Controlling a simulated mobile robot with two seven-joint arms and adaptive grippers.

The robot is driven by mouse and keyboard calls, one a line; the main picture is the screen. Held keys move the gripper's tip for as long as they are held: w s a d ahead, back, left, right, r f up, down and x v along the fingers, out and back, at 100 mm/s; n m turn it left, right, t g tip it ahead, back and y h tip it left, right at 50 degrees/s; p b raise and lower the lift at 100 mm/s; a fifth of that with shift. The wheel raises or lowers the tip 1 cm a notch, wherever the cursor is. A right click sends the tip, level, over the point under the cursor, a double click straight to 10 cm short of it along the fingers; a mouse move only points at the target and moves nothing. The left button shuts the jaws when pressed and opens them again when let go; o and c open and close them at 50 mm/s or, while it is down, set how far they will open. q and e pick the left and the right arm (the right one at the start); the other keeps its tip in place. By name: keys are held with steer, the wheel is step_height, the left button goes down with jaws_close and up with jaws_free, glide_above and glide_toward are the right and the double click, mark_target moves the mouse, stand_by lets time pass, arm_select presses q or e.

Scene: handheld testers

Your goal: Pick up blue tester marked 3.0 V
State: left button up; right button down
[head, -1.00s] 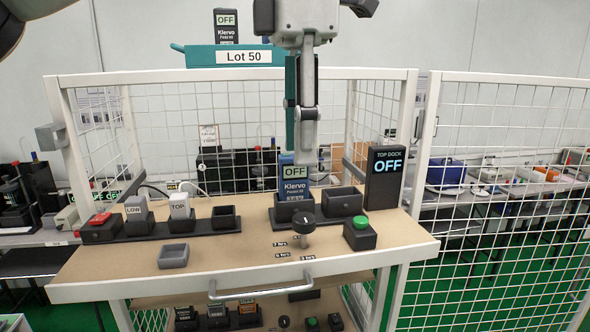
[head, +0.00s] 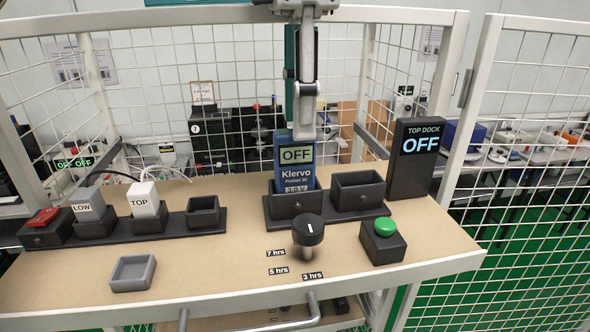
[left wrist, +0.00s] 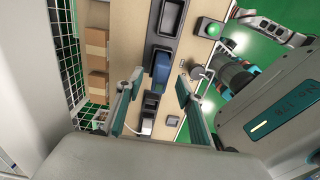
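A blue tester (head: 296,166) stands upright in the left slot of a black two-slot dock (head: 283,208). Its screen reads OFF, and its small lower label appears to read 3.0 V. My left gripper (head: 306,128) points down at the tester's top, seen edge-on, and overlaps its upper right part. In the left wrist view my left gripper (left wrist: 158,80) is open, its fingers wide apart, with the blue tester (left wrist: 161,66) between and beyond them. I cannot tell whether a finger touches it.
The dock's right slot (head: 357,192) is empty. A dark knob (head: 308,230), a green button (head: 384,227) and a TOP DOCK display (head: 415,160) reading OFF are near. Left are LOW (head: 88,206) and TOP (head: 145,200) blocks, a red switch (head: 43,217) and a grey tray (head: 133,273). Mesh surrounds the bench.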

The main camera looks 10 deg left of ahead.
mark_target(295, 172)
arm_select(q)
steer(key=f, duration=0.3)
steer(key=shift+s+a+f, duration=0.15)
steer(key=shift+s+a, duration=0.1)
steer(key=shift+a, duration=0.05)
steer(key=shift+f, duration=0.25)
jaws_close()
steer(key=shift+r, duration=0.1)
